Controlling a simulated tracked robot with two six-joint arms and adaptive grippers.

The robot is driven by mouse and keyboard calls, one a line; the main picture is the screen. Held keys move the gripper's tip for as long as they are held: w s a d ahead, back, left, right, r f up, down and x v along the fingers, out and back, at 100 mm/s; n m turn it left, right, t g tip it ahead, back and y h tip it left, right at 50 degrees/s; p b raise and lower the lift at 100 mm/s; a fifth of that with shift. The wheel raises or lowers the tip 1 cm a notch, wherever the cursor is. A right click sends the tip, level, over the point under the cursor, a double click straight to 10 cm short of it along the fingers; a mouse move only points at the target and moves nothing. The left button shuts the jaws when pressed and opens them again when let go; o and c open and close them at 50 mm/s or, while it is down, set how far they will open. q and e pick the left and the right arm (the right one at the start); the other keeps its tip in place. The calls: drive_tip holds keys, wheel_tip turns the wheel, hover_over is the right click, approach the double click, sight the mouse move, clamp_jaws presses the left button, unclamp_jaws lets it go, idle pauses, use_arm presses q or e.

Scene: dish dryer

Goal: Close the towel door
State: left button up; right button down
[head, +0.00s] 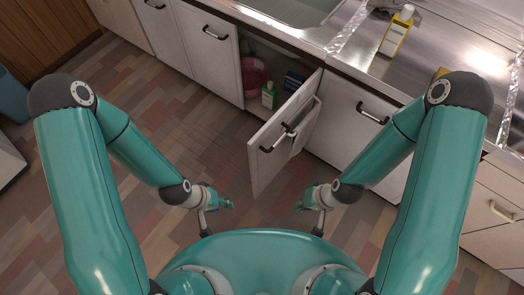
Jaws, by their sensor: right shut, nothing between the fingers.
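The towel door (262,158) is a white cabinet door under the counter. It stands swung open, jutting out from the cabinet front toward me. It has a dark and silver handle, and a rail with a pale towel (303,133) hangs on its right side. My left gripper (219,218) is low in front, left of the door and apart from it; its fingers are too small to read. My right gripper (309,218) is shut and empty, in front of the door and to its right, also apart from it.
Inside the open cabinet are a pink basin (255,78), a green bottle (268,95) and a blue box (293,80). A yellow bottle (397,32) stands on the metal counter by the sink (285,8). Other cabinet doors are shut. The tiled floor (190,130) at left is clear.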

drive_tip(key=m+t+y+b, duration=0.3)
drive_tip(key=m+t+b, duration=0.2)
drive_tip(key=m+b, duration=1.85)
approach(253, 153)
drive_tip(key=s+d+r+p, duration=0.1)
drive_tip(key=s+d+r, duration=0.1)
drive_tip(key=s+d, duration=0.25)
drive_tip(key=shift+m, duration=0.25)
drive_tip(key=b+x, duration=0.1)
drive_tip(key=x, duration=0.2)
drive_tip(key=w+r+b+x, duration=0.1)
drive_tip(key=b+x, duration=0.1)
drive_tip(key=x, duration=0.2)
drive_tip(key=b+x, duration=0.2)
drive_tip(key=x, duration=0.2)
drive_tip(key=shift+w+a+r, duration=0.15)
drive_tip(key=shift+w+a, duration=0.6)
drive_tip(key=shift+a, duration=0.05)
